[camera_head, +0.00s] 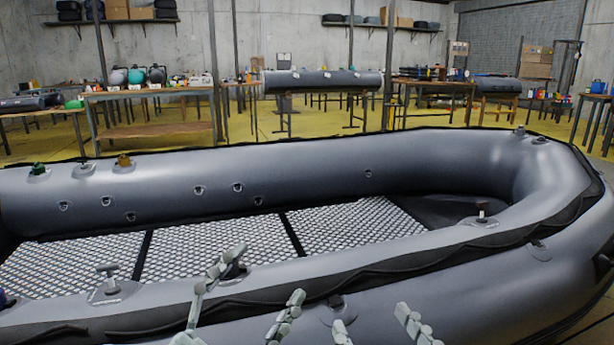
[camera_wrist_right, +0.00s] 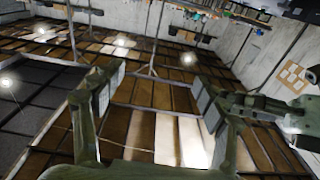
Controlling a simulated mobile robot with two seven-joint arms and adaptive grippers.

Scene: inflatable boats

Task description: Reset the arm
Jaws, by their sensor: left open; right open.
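My left gripper (camera_head: 267,274) is at the bottom of the head view, in front of the near tube of the grey inflatable boat (camera_head: 450,255). Its fingers are spread and nothing is between them. My right gripper (camera_head: 370,316) is to its right, low at the bottom edge, also with fingers apart and empty. I cannot tell from the head view how far the grippers are from the tube.
The boat fills the front of the head view. A shelf (camera_head: 110,20) hangs on the back wall.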

